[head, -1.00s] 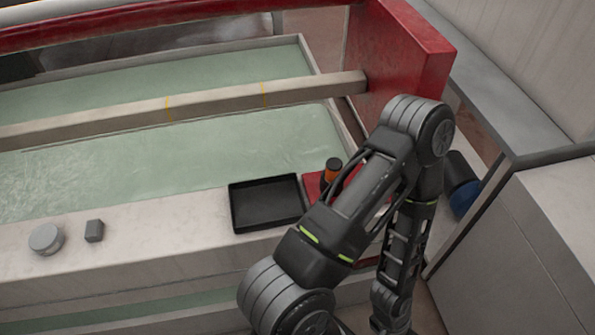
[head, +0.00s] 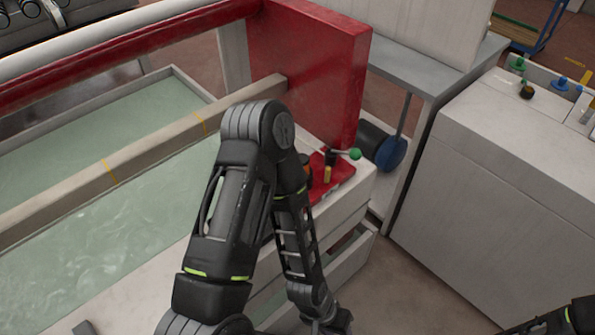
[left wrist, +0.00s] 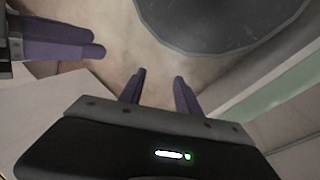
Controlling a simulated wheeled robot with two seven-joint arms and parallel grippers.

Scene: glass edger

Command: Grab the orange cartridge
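The orange cartridge (head: 306,161) is a small upright cylinder on the red plate (head: 340,181) at the near right corner of the machine. In the head view my left forearm hides part of it. My left arm bends over in front of it, its wrist hanging low at the bottom edge. My left gripper (left wrist: 158,82) is open and empty in the left wrist view, pointed at the floor, away from the cartridge. Another pair of purple fingers (left wrist: 62,40), apparently my right gripper, shows at upper left there; its opening is unclear.
A yellow piece (head: 327,174) and a black lever with a green ball (head: 355,154) stand beside the cartridge. A red upright panel (head: 318,75) rises behind. A white cabinet (head: 500,165) stands right, with open floor between it and the machine.

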